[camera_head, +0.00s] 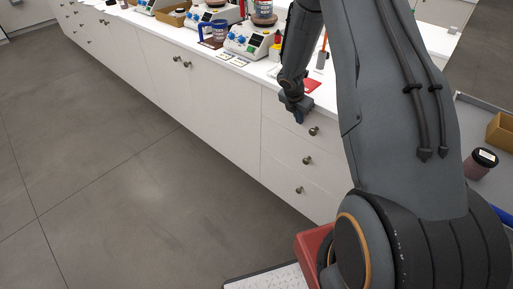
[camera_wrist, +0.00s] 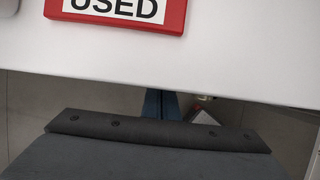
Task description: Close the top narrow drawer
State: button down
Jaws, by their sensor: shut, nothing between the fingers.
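The top narrow drawer (camera_head: 290,122) is the uppermost of a stack of white drawer fronts below the counter, with a dark round knob (camera_head: 313,131). Its front looks about level with the drawers below, and I see no open interior; my arm hides part of its upper edge. My gripper (camera_head: 298,117) points down just in front of the top drawer, near the counter edge. In the wrist view its blue fingers (camera_wrist: 161,104) are together and empty, just off the counter edge. I cannot tell whether they touch the drawer front.
Two lower drawers (camera_head: 306,160) show beneath. The white counter (camera_wrist: 230,60) carries a red sign reading "USED" (camera_wrist: 120,10), which is close to my gripper. Hotplate stirrers (camera_head: 248,40) and jars stand further left. The grey floor (camera_head: 140,190) in front is clear.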

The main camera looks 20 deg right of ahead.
jog(key=s+a+r+b, duration=0.2)
jog(key=s+a+r, duration=0.2)
jog(key=r, duration=0.5)
jog(key=a, duration=0.2)
jog(key=shift+a+r, duration=0.2)
jog(key=shift+a, duration=0.1)
jog(key=s+a+r+m+y, duration=0.1)
jog(key=s+a+r+m, duration=0.2)
jog(key=s+m, duration=0.5)
jog(key=s+a+r+m+y, duration=0.1)
jog(key=s+a+r+m, duration=0.2)
jog(key=s+a+m, duration=0.3)
jog(key=s+a+r+m+g+y, duration=0.1)
jog(key=s+a+r+m, duration=0.2)
jog(key=s+m, duration=0.7)
jog(key=shift+s+a+r+y, duration=0.2)
jog(key=shift+a+r+y, duration=0.2)
jog(key=shift+a, duration=0.3)
